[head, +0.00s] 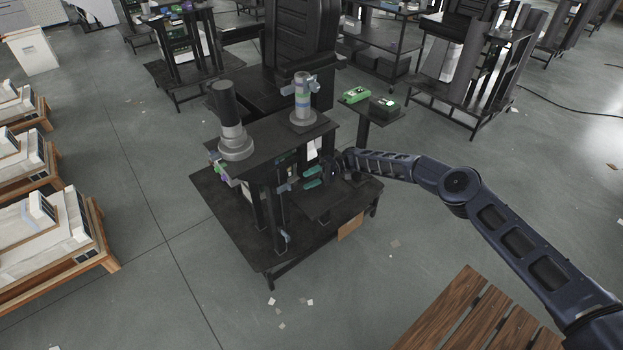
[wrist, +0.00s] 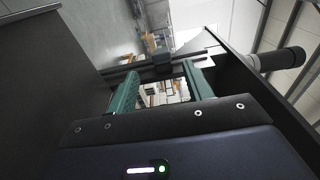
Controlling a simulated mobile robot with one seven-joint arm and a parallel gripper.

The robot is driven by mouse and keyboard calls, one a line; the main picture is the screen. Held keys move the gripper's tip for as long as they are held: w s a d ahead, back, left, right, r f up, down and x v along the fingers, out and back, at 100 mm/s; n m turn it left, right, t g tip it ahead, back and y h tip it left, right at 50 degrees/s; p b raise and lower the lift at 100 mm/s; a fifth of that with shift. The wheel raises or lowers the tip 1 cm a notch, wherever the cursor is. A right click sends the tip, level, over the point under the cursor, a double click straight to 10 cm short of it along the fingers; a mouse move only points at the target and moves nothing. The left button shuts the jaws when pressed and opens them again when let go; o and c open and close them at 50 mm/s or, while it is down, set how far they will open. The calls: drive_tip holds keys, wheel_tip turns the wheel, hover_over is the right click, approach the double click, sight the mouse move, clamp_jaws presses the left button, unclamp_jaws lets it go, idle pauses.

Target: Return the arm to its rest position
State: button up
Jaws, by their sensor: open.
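My arm reaches in from the right of the head view, stretched out over the dark workstation (head: 225,205). My gripper (head: 308,178) is at its front side, below the upper shelf and above a lower dark plate. In the wrist view the two green fingers of my gripper (wrist: 160,82) stand apart with nothing between them. A dark panel (wrist: 50,65) fills the left of the wrist view, close beside the fingers. Whether any part touches the workstation cannot be told.
A grey cylinder column (head: 302,100) and a black-topped one (head: 230,125) stand on the upper shelf. A small stand with a green box (head: 355,95) is behind my arm. A wooden slatted surface (head: 470,320) lies at the lower right. Open floor lies left of the workstation.

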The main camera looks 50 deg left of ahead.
idle(0.3)
